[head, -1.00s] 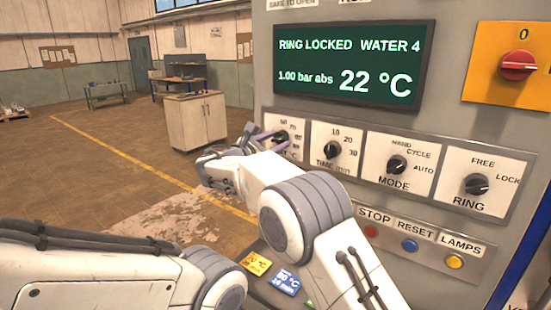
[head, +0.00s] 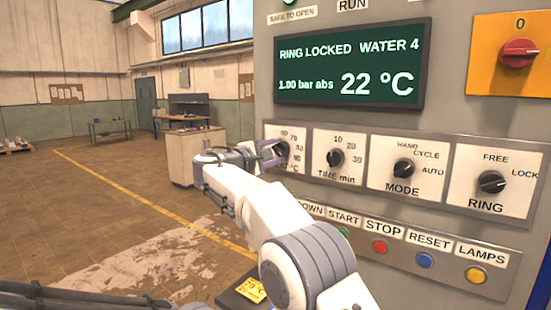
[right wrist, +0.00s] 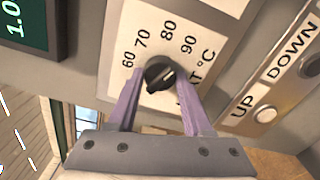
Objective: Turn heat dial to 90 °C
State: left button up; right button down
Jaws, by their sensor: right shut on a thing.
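The heat dial (right wrist: 158,75) is a black knob on a white plate marked 60, 70, 80 and 90 °C. It is the leftmost of the dials in the head view (head: 281,150), partly covered by my fingers. My right gripper (head: 271,153) reaches it from the left, its purple fingers on either side of the knob and shut on it, as the right wrist view (right wrist: 160,82) also shows. A pale mark on the knob lies toward its right side in the right wrist view; I cannot read its exact setting. The display (head: 350,65) reads 22 °C. My left gripper is out of view.
The time dial (head: 335,159), mode dial (head: 403,169) and ring dial (head: 491,183) sit to the right. Start, stop (head: 379,246), reset and lamps buttons lie below. A red switch (head: 518,53) is at upper right. Open floor (head: 100,200) lies left.

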jog(key=shift+m, duration=0.5)
jog(key=shift+c, duration=1.6)
grip_release()
jog(key=shift+s+a+b, duration=0.25)
jog(key=shift+b, duration=0.15)
jog(key=b+v, duration=0.2)
jog(key=v, duration=0.7)
jog(key=shift+s+a+b, duration=0.2)
jog(key=shift+s+b, duration=0.1)
jog(key=shift+b, duration=0.1)
